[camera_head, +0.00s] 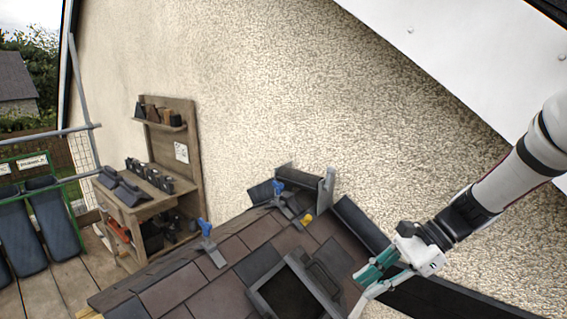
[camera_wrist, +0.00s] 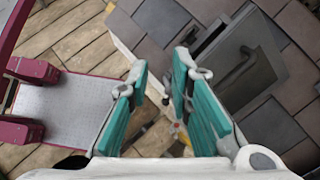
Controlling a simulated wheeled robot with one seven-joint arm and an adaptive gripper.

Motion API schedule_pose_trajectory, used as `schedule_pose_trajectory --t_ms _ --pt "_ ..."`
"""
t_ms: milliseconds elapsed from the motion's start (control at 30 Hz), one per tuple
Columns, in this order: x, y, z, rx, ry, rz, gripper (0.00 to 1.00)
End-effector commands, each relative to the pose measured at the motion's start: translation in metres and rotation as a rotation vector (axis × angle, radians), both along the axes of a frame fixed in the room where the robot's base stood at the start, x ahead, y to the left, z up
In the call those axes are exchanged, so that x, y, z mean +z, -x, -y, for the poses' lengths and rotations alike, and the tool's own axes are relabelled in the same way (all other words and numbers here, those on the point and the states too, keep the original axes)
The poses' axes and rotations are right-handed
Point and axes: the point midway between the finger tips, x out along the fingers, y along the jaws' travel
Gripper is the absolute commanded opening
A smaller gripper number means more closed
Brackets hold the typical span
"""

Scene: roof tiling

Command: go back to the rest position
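My gripper (camera_head: 361,290) is at the lower right in the head view, above the right side of the tiled roof (camera_head: 228,252). Its teal-padded fingers stand apart. In the wrist view my gripper (camera_wrist: 160,66) shows a clear gap between the fingertips, with nothing held. Roof tiles and wooden boards show far below the fingers. The arm reaches in from the right edge of the head view.
A dark framed roof opening (camera_head: 290,292) lies left of my gripper. Blue-handled tools (camera_head: 205,229) rest on the tiles. A wooden workbench (camera_head: 150,200) stands against the rough wall (camera_head: 260,90). A green rack (camera_head: 42,205) of dark panels is at far left.

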Motion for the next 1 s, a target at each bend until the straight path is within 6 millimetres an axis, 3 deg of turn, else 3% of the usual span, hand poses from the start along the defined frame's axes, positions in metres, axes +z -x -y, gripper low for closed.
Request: schedule_pose_trajectory --t_ms 300,600,1000 --pt "0.052 0.056 -0.012 0.374 0.336 0.302 0.2" --pt "0.095 0.108 -0.009 0.708 0.617 0.587 0.2" --pt "0.133 0.164 0.006 1.077 0.924 0.93 0.2"
